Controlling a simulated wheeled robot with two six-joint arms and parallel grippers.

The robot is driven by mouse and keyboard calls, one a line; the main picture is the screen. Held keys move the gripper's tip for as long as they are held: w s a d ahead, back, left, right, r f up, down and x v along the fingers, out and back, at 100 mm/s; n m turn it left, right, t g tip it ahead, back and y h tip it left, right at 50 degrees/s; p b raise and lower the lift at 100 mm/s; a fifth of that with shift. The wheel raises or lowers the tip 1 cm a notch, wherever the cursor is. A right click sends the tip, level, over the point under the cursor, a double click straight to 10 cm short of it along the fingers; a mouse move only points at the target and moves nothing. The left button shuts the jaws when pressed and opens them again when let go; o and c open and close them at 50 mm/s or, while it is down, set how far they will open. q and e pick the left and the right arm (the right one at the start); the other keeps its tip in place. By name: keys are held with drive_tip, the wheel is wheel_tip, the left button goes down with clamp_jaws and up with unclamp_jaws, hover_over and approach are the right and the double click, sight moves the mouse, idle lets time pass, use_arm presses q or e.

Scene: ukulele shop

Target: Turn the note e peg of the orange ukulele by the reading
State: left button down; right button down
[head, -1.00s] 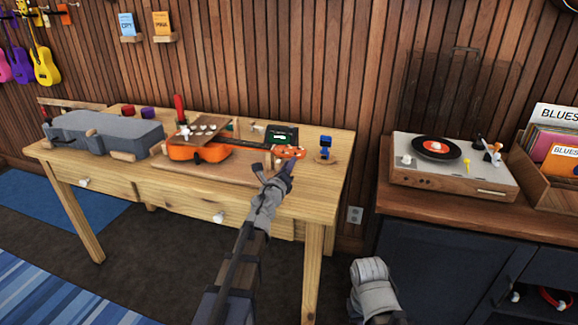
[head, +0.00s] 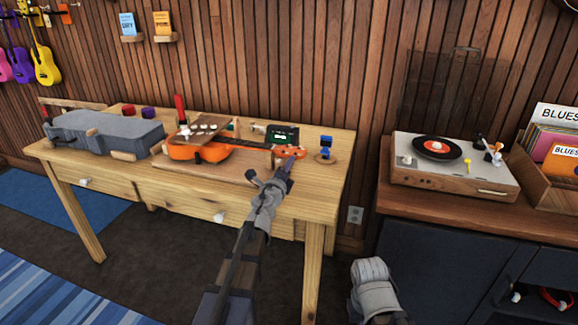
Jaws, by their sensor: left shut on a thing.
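The orange ukulele (head: 215,153) lies on a wooden board on the workbench in the head view, its neck pointing right to the headstock (head: 301,152). My left gripper (head: 287,163) reaches up from below to the near side of the headstock and is shut on a peg there. The gripper hides the peg, and the pegs are too small to tell which one it is. A small dark tuner with a green-lit display (head: 283,134) stands behind the neck; its reading is not legible.
The workbench (head: 310,190) also bears a grey padded case (head: 105,136), a red upright tool (head: 180,108) and a blue item on a small round stand (head: 326,147) right of the headstock. A record player (head: 450,165) stands on the cabinet at right. The bench front is clear.

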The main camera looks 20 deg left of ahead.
use_arm(q)
drive_tip(key=c, duration=1)
unclamp_jaws()
drive_tip(key=shift+c, duration=0.2)
drive_tip(key=shift+s, duration=0.1)
drive_tip(key=s, duration=0.7)
drive_tip(key=shift+s+a, duration=0.2)
drive_tip(key=shift+s, duration=0.15)
